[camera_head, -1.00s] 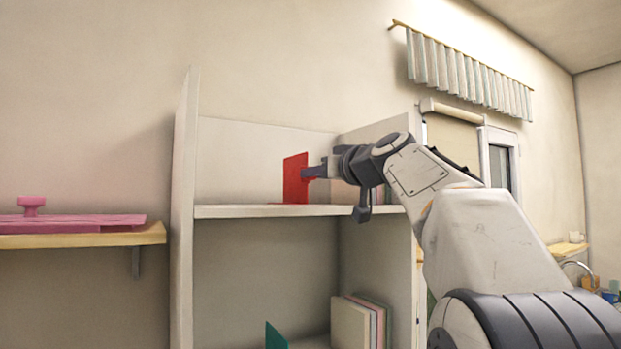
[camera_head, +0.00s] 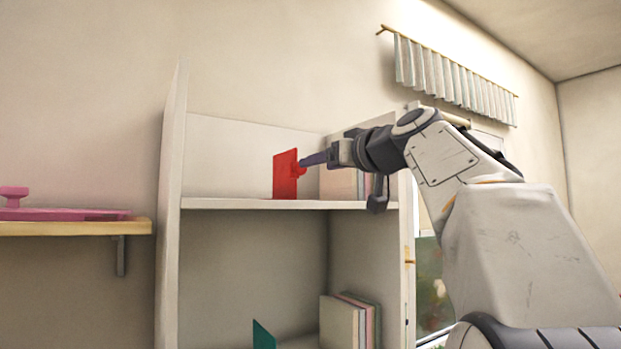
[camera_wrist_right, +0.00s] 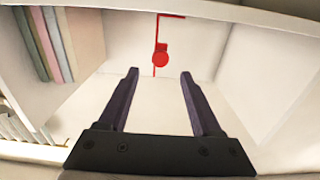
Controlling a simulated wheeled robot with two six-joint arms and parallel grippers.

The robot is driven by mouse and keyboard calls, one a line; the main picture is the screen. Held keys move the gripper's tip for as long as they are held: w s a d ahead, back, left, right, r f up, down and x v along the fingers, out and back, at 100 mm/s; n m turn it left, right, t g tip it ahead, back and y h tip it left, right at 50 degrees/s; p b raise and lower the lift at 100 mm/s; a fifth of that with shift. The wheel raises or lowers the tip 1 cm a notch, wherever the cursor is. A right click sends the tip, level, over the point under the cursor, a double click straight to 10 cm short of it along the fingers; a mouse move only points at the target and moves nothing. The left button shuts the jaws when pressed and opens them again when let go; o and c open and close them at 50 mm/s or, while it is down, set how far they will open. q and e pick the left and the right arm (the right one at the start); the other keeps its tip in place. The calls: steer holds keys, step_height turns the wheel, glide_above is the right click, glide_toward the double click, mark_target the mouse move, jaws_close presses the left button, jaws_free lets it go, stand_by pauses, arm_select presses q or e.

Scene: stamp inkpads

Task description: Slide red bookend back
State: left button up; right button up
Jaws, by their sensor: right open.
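The red bookend (camera_head: 286,177) stands upright on the upper shelf (camera_head: 250,204) of the white bookcase. A round red knob sticks out from its face. In the right wrist view the bookend (camera_wrist_right: 160,56) shows ahead, seen edge-on with its round knob towards me. My right gripper (camera_head: 312,160) reaches in from the right, with its fingers close to the knob. In the right wrist view the fingers (camera_wrist_right: 159,73) are apart with nothing between them, and the knob lies just beyond the tips. My left gripper is not in view.
Several books (camera_head: 340,183) stand on the upper shelf behind my right arm. More books (camera_head: 347,322) and a green bookend (camera_head: 263,335) are on the shelf below. A wooden wall shelf (camera_head: 75,227) with a pink thing (camera_head: 65,214) is at the left. The upper shelf left of the bookend is clear.

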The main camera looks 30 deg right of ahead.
steer(key=shift+s+d+b, duration=0.15)
steer(key=shift+s+b, duration=0.35)
steer(key=shift+s, duration=1.55)
